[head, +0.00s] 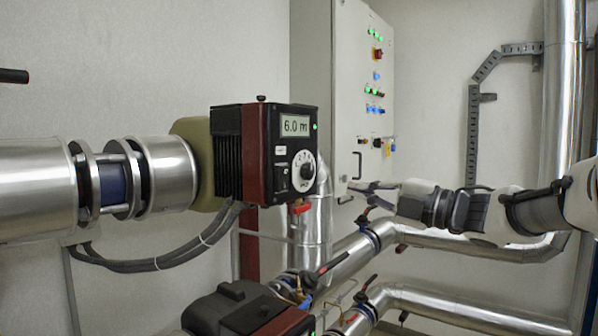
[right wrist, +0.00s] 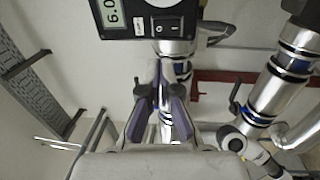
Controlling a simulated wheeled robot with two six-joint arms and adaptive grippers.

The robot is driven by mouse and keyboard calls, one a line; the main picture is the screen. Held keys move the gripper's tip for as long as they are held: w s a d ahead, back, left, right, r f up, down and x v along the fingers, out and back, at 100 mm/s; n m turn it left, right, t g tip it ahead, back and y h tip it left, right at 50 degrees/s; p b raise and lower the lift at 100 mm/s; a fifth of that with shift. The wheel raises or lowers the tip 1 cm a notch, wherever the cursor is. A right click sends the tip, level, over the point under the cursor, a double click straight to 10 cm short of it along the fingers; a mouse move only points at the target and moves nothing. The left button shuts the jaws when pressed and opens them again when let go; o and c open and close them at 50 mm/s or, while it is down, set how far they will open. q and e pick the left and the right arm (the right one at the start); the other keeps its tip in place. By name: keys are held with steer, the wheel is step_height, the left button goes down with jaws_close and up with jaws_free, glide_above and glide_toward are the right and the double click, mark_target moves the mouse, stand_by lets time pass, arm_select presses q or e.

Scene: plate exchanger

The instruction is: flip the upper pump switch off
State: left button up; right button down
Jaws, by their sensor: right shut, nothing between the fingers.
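The upper pump's control box (head: 278,155) has a display reading 6.0 m, a round dial (head: 303,171) and a small dark rocker switch (head: 281,178) on its front. In the right wrist view the rocker switch (right wrist: 167,27) shows near the box's lower edge; which way it is tipped I cannot tell. My right gripper (head: 360,187) is to the right of the box, apart from it, pointing left. In the right wrist view its fingers (right wrist: 158,68) are together and empty, below the switch in the picture. My left gripper is not in view.
A grey cabinet (head: 340,120) with lights and buttons stands behind the right gripper. A lower pump (head: 235,310) and silver pipes with valve levers (head: 330,263) lie below. A dark rod end (head: 14,75) sticks in at the left. Open space lies between box and gripper.

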steer(key=p, duration=0.8)
glide_toward(288, 171)
steer(key=x, duration=0.6)
steer(key=shift+w+a+r, duration=0.1)
steer(key=shift+w+a, duration=0.05)
steer(key=shift+a, duration=0.2)
steer(key=shift+w+a, duration=0.15)
steer(key=shift+w, duration=0.05)
steer(key=shift+f, duration=0.2)
steer(key=shift+b, duration=0.3)
steer(key=shift+w+a+r, duration=0.1)
steer(key=shift+a+r, duration=0.1)
